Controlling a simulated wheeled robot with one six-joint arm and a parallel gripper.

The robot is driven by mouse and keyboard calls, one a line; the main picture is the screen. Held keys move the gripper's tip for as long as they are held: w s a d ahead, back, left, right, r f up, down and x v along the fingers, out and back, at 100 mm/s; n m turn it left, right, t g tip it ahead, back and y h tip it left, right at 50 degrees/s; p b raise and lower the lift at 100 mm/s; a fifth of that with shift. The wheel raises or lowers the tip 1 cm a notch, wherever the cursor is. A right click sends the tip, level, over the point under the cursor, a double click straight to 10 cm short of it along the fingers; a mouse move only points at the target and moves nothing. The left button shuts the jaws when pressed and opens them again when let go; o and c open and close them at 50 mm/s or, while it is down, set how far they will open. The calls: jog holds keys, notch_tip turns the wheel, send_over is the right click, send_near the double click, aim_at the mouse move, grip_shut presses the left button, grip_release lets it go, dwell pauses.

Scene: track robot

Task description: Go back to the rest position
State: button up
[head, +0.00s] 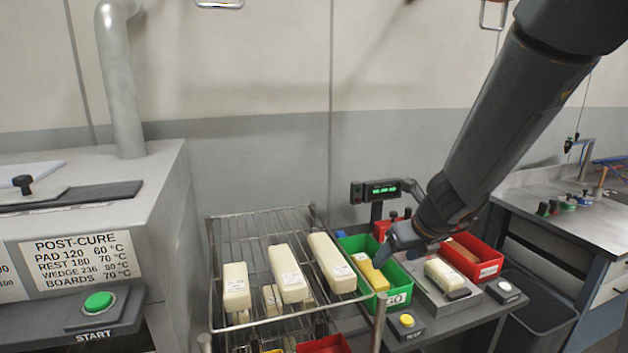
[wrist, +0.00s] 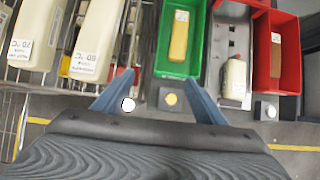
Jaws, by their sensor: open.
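My gripper (wrist: 160,100) is open and empty in the wrist view, its two blue fingers spread wide. It hangs above the front of the green bin (wrist: 186,68), and no object is between the fingers. In the head view my arm comes down from the upper right, and part of the gripper (head: 402,240) shows over the green bin and a scale. A yellow block (wrist: 180,36) lies in the green bin. A cream block (head: 445,273) with a label lies on the scale plate (head: 424,290), right of the gripper.
A wire rack (head: 222,290) holds several cream labelled blocks. A red bin (head: 490,268) with a brown block stands right of the scale. A display (head: 381,190) stands behind. A post-cure machine (head: 80,235) is at the left; a workbench (head: 560,205) at the right.

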jog(key=s+f+n+g+h, duration=0.1)
jog(key=s+n+g, duration=0.1)
jog(key=s+n, duration=1.05)
jog(key=s+f+n+g+h, duration=0.15)
jog(key=s+n, duration=0.35)
jog(key=n, duration=1.5)
notch_tip(320, 180, down, 12)
jog(key=g+b, duration=0.2)
jog(key=b, duration=0.8)
jog(key=shift+s, duration=0.45)
jog(key=shift+r+y, duration=0.1)
jog(key=shift+y, duration=0.15)
